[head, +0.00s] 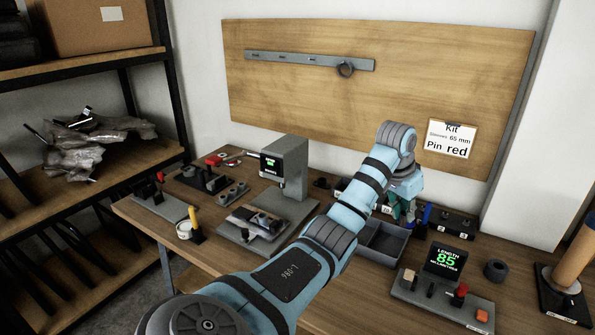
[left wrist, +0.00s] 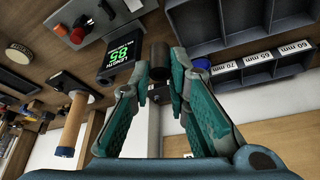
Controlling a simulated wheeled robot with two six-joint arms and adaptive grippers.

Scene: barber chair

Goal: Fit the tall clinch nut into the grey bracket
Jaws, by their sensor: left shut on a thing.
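My left gripper (head: 403,212) is over the back right of the bench, pointing down beside the grey bins. In the left wrist view its teal fingers (left wrist: 166,78) are closed around a dark grey cylinder (left wrist: 159,56), which looks like the tall clinch nut. In the head view the held piece is too small to make out. A grey part (head: 257,220) lies on the fixture under the press (head: 290,165); I cannot tell for sure whether it is the grey bracket. My right gripper is in neither view.
A length gauge (head: 445,262) reading 85 stands at the right. A grey bin (head: 380,245) lies under my arm. Bins labelled 60, 65 and 70 mm (left wrist: 255,68) show in the left wrist view. A wooden post (head: 575,255) stands at the right edge.

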